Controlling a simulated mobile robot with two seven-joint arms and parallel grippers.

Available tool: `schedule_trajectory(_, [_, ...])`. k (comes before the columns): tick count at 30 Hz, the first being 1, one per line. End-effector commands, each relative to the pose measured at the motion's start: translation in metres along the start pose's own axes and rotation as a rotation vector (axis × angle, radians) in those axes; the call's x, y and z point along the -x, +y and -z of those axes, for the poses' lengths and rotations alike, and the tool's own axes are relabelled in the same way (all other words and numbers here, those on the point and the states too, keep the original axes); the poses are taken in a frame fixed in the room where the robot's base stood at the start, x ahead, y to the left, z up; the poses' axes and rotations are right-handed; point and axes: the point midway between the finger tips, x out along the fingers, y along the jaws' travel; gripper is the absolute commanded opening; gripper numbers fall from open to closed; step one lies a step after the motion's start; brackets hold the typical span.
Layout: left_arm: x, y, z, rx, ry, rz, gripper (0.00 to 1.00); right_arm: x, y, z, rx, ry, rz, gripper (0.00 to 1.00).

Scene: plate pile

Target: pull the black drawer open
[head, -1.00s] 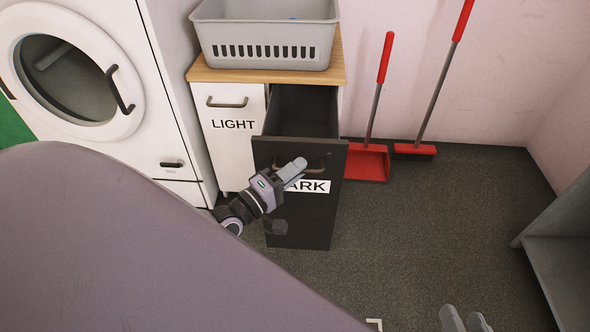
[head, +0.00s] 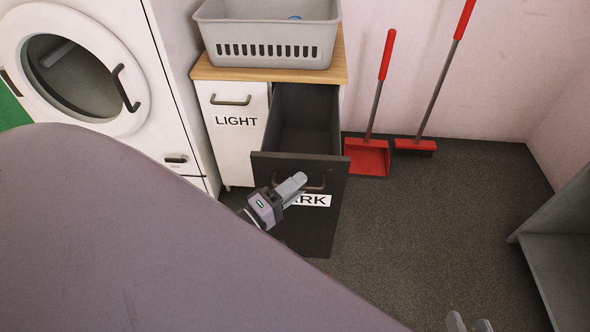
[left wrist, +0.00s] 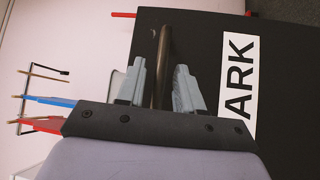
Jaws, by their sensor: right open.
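The black drawer (head: 303,218), labelled DARK, stands pulled well out of the cabinet, with its empty inside (head: 303,125) showing. My left gripper (head: 298,186) is at the drawer's front. In the left wrist view its fingers (left wrist: 161,85) lie on either side of the bar handle (left wrist: 164,45) and hold it; exact finger contact is hard to see. The handle (head: 315,185) also shows beside the fingers in the head view, and the gripper hides part of the label. My right gripper (head: 470,323) is open and empty at the bottom edge, only its fingertips showing.
A white LIGHT drawer (head: 234,150) is shut beside it. A grey basket (head: 270,40) stands on the wooden top (head: 225,74). A washer (head: 75,75) is at left, a red dustpan (head: 366,157) and broom (head: 415,145) at the wall. Floor right of the drawer is clear.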

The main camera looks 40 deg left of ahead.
Motion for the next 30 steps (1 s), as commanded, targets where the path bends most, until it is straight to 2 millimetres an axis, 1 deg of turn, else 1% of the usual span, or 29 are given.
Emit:
schedule_trajectory(5, [0.001,0.000,0.000,0.000,0.000,0.000,0.36,0.000,0.000,0.000,0.000,0.000,0.000,0.43])
schedule_trajectory(8, [0.008,0.000,0.000,0.000,-0.001,0.002,0.36,0.001,0.000,0.002,0.004,0.000,-0.002,0.43])
schedule_trajectory(16, [0.050,0.001,0.000,0.000,-0.001,0.004,0.36,0.005,0.004,0.007,0.032,-0.002,-0.025,0.43])
schedule_trajectory(21, [0.067,0.000,0.000,0.000,-0.001,0.001,0.36,0.007,0.008,0.005,0.042,-0.009,-0.038,0.43])
schedule_trajectory(24, [0.071,0.000,0.000,0.000,0.000,0.000,0.36,0.008,0.008,0.003,0.044,-0.014,-0.041,0.43])
schedule_trajectory(30, [0.072,0.000,0.000,0.000,0.000,0.000,0.36,0.009,0.008,-0.001,0.045,-0.021,-0.041,0.43])
